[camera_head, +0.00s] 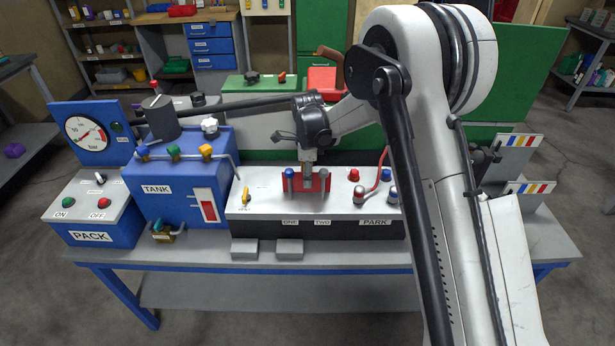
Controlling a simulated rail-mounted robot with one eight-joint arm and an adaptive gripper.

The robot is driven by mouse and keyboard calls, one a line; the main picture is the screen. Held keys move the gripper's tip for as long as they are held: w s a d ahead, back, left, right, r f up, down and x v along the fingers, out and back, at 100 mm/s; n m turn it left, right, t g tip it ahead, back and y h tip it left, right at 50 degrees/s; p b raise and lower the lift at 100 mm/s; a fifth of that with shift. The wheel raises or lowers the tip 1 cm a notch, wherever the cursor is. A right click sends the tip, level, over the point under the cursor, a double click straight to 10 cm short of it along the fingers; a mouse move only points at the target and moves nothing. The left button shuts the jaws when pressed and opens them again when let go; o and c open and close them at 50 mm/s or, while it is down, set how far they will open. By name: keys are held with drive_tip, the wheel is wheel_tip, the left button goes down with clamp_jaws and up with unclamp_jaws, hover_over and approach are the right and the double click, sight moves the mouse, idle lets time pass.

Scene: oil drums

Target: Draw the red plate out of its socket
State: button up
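The red plate (316,183) is at the middle of the white-topped panel (265,205), above the labels ONE and TWO. The socket is hidden behind the plate and fingers.
A red cable (384,170) runs to knobs above the PARK label (375,222) on the right. The blue TANK box (175,190) with a handle stands left, and the PACK box (92,212) beyond it. Two grey blocks (245,248) (289,249) lie in front.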

drive_tip(key=shift+r, duration=0.65)
idle(0.4)
wheel_tip(320, 180, up, 4)
drive_tip(key=shift+r+p, duration=0.15)
drive_tip(key=shift+p, duration=0.45)
idle(0.3)
